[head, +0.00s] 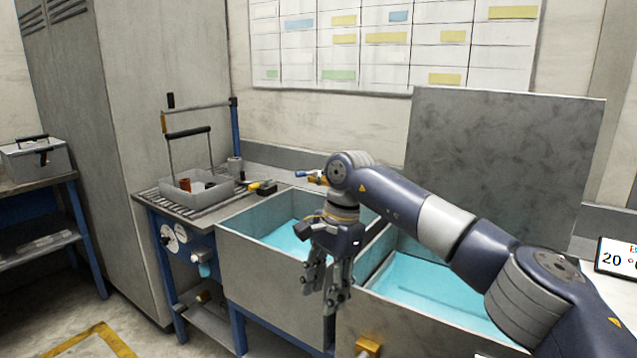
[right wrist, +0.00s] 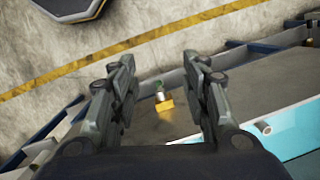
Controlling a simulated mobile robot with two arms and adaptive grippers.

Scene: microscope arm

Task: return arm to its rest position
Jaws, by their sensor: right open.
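My right arm (head: 445,226) comes in from the right in the head view and reaches over the front of the two-basin tank. My right gripper (head: 322,296) points downward in front of the tank's front wall, near the middle between the basins. Its two fingers are apart with nothing between them. In the right wrist view the open gripper (right wrist: 158,62) shows both fingers, with a brass-coloured fitting (right wrist: 164,103) visible beyond them, apart from them. My left gripper is not in view.
The left basin (head: 228,226) and right basin hold blue liquid. A grey panel (head: 505,150) stands behind the right one. A wire-handled basket (head: 210,194) sits on the slatted rack at left. A display (head: 617,258) stands at right. Floor in front is clear.

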